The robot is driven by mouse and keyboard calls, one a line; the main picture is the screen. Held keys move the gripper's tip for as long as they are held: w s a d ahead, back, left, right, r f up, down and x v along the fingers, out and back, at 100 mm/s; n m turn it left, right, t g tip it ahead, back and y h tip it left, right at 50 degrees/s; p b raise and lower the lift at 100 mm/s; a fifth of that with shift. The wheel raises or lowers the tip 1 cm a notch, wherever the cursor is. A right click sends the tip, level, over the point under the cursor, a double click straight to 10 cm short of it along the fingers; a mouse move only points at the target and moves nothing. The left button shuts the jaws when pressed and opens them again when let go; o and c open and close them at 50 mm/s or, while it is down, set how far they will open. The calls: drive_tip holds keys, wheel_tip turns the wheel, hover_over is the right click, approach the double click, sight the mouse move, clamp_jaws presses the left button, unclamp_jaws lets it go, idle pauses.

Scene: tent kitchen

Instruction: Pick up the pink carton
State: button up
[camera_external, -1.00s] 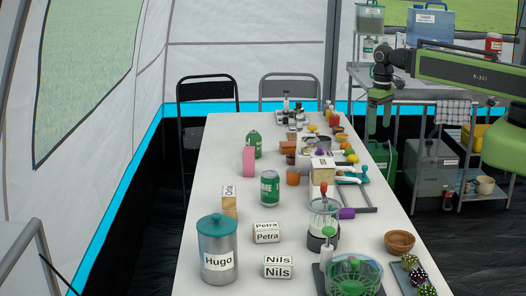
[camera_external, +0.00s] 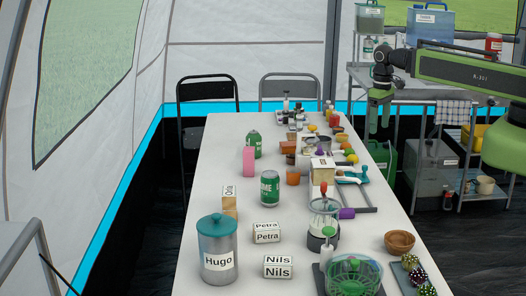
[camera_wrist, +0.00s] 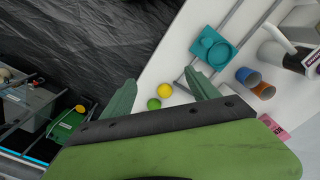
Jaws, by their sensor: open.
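The pink carton (camera_external: 249,161) stands upright on the white table, left of the middle, in the external view. A green can (camera_external: 254,140) is just behind it and a larger green can (camera_external: 269,188) is in front to its right. My gripper (camera_external: 379,116) is open and empty, with its fingers pointing down, well to the right of the carton beyond the table's right edge. In the wrist view the two green fingers of my gripper (camera_wrist: 160,82) are apart with nothing between them. A pink printed thing (camera_wrist: 273,127) is partly hidden there; I cannot tell whether it is the carton.
The table (camera_external: 190,272) is crowded on its right half with cups, a blender (camera_external: 323,222) and a teal item (camera_external: 350,178). Bare table lies left of the carton. A metal cart (camera_external: 478,165) stands at right.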

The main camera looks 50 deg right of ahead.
drive_tip(key=w+a+n+t, duration=0.2)
drive_tip(key=w+n, duration=0.1)
drive_tip(key=w, duration=0.8)
wheel_tip(320, 180, up, 4)
drive_tip(key=n+t+y+p, duration=0.2)
drive_tip(key=n+y, duration=0.1)
drive_tip(key=n, duration=0.2)
hover_over(249, 158)
drive_tip(key=s+d, duration=0.4)
drive_tip(key=d, duration=0.2)
drive_tip(key=shift+g, duration=0.3)
drive_tip(key=b+x, duration=0.5)
drive_tip(key=x, duration=0.1)
drive_tip(key=b+x, duration=0.5)
drive_tip(key=x, duration=0.1)
drive_tip(key=b+x, duration=0.5)
drive_tip(key=b, duration=0.1)
drive_tip(key=shift+w+f, duration=0.3)
drive_tip(key=shift+w, duration=0.15)
drive_tip(key=shift+r, duration=0.25)
drive_tip(key=c, duration=1.4)
